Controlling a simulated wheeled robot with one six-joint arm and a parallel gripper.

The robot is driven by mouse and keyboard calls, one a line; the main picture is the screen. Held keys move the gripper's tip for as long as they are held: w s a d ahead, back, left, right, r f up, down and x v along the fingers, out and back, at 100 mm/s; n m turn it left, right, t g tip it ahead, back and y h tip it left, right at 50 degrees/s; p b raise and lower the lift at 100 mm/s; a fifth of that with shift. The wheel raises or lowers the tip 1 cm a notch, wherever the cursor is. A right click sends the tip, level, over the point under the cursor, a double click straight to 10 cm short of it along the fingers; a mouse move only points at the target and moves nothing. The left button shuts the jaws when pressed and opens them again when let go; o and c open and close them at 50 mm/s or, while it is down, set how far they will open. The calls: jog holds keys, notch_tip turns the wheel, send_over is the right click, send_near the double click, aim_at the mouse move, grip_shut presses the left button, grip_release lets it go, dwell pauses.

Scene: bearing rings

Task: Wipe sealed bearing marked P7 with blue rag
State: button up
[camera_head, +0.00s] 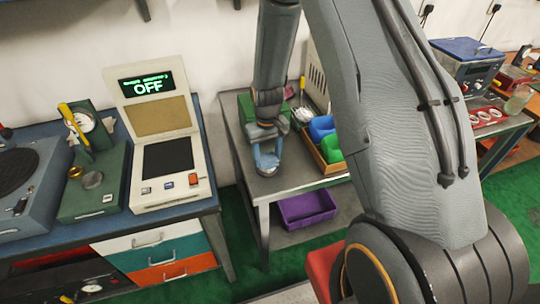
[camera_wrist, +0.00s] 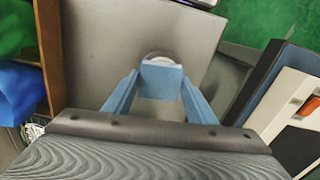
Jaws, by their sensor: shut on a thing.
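My gripper (camera_head: 266,158) points down over the grey metal table (camera_head: 296,175) in the head view. Its blue fingers show in the wrist view (camera_wrist: 161,80), closed on a small light-blue piece, which looks like the blue rag (camera_wrist: 162,77). A pale round rim, probably a bearing (camera_wrist: 158,54), shows just beyond the held piece. It is mostly hidden by the rag and fingers, and I cannot read a P7 mark. In the head view a small round edge lies under the fingertips. I cannot tell whether the rag touches it.
A device reading OFF (camera_head: 160,150) stands on the left bench. A purple bin (camera_head: 306,208) sits below.

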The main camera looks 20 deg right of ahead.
jog(key=shift+s+a+f, duration=0.1)
jog(key=shift+s+a, duration=0.1)
jog(key=shift+a, duration=0.25)
jog(key=shift+s+a+f, duration=0.1)
jog(key=shift+s+a, duration=0.05)
jog(key=shift+a, duration=0.3)
jog(key=shift+d, duration=0.15)
jog(key=shift+s+d, duration=0.1)
jog(key=shift+d, duration=1.25)
jog(key=shift+r, duration=0.1)
jog(key=shift+w+a+r, duration=0.1)
jog(key=shift+w+a, duration=0.2)
jog(key=shift+a, duration=0.45)
jog(key=shift+w+a+r, duration=0.1)
jog(key=shift+w+a, duration=0.15)
jog(key=shift+a, duration=0.5)
jog(key=shift+d, duration=0.15)
jog(key=shift+d+f, duration=0.15)
jog(key=shift+d, duration=1.2)
